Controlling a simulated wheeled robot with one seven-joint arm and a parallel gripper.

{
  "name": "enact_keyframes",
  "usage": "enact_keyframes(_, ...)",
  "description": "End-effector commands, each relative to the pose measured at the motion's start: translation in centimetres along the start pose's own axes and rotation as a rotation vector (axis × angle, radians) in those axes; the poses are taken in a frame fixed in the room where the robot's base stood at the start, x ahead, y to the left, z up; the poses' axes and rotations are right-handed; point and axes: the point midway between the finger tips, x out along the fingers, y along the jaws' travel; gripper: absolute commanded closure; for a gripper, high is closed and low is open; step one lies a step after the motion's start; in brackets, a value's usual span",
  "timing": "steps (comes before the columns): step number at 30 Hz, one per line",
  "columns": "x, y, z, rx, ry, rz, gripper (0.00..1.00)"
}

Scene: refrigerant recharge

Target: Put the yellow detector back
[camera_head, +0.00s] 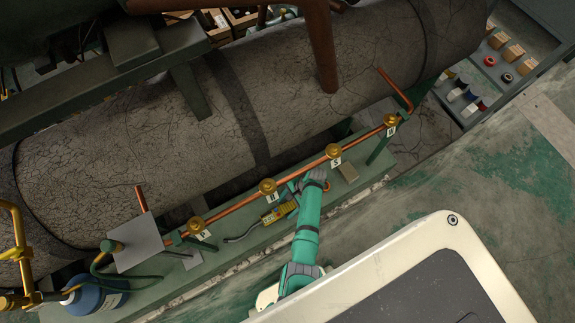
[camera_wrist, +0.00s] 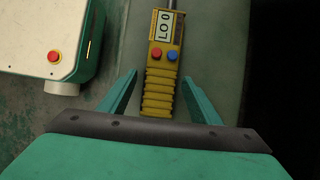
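The yellow detector (camera_head: 279,213) lies on the green ledge (camera_head: 215,262) below the copper pipe, with a dark flexible probe running left from it. In the wrist view the detector (camera_wrist: 160,85) shows a pale display, a red and a blue button, and a ribbed handle. My gripper (camera_wrist: 160,76) is open, with one green finger on each side of the handle. Gaps show between the fingers and the handle, and I cannot tell the height between them. In the head view my arm hides most of my gripper (camera_head: 297,190).
A copper pipe (camera_head: 240,207) with several brass valves and letter tags runs just behind the detector. A blue cylinder (camera_head: 92,296) stands at lower left. A grey tray (camera_head: 470,100) of small parts is at upper right.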

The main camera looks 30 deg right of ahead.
Motion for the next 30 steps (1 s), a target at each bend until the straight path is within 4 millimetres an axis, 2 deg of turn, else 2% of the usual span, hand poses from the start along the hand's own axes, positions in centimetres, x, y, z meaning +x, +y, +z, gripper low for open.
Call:
enact_keyframes(8,-0.8,0.0,-0.1,0.003,0.001,-0.002,0.42)
enact_keyframes(21,-6.9,0.0,-0.1,0.002,0.001,-0.002,0.42)
enact_keyframes(30,-7.6,0.1,0.0,0.000,0.002,-0.002,0.42)
